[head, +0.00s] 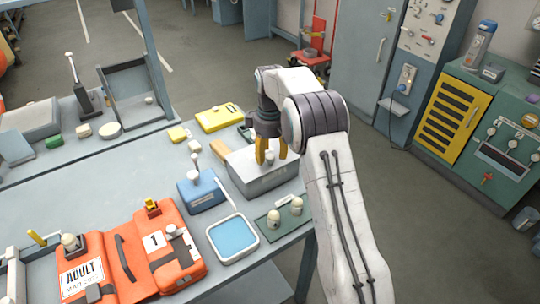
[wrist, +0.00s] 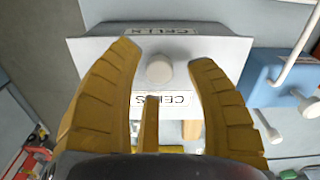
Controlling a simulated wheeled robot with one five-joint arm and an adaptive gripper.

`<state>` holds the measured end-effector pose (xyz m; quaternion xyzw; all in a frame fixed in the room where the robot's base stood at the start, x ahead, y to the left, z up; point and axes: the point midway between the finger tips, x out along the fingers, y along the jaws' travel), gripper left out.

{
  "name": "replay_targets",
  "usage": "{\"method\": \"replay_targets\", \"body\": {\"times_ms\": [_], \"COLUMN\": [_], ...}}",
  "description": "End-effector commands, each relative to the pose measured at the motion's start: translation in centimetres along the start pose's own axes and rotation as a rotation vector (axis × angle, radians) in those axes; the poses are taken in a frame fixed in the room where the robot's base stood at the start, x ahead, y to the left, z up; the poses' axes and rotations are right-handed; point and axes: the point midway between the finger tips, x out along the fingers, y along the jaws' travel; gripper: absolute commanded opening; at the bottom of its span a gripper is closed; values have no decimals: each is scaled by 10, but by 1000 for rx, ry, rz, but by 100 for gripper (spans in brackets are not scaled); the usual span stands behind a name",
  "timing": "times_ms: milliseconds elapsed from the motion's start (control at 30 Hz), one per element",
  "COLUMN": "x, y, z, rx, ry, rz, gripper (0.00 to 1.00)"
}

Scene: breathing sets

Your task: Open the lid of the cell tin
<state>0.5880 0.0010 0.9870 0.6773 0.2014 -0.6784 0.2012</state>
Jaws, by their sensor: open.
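The cell tin (head: 268,185) is a grey metal box on the bench, under my gripper (head: 271,158). Its flat lid (wrist: 215,48) looks closed and carries a small round knob (wrist: 159,69). In the wrist view, CELLS labels show above and below the knob. My gripper's yellow fingers (wrist: 164,58) are spread apart, one on each side of the knob, with gaps on both sides. A third yellow finger points at the knob from below in that view. I cannot tell how far the fingertips are above the lid.
A blue box (head: 202,190) with a handle stands just left of the tin. A blue-topped tray (head: 233,237) and a green plate (head: 268,222) with two pale knobs lie in front. A yellow case (head: 219,118) lies behind. An orange case (head: 150,250) lies front left.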

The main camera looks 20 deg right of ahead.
Motion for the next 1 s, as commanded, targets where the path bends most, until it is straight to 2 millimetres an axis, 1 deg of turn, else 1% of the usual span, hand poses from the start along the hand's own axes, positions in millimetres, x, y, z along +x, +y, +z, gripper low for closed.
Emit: {"method": "replay_targets", "body": {"times_ms": [100,200,500,533,1000], "x": [8,11,12,12,12], "y": [0,0,0,0,0], "z": [0,0,0,0,0], "rx": [0,1,1,1,1], "ry": [0,1,1,1,1], "rz": [0,0,1,1,1], "gripper": [51,51,51,53,11]}}
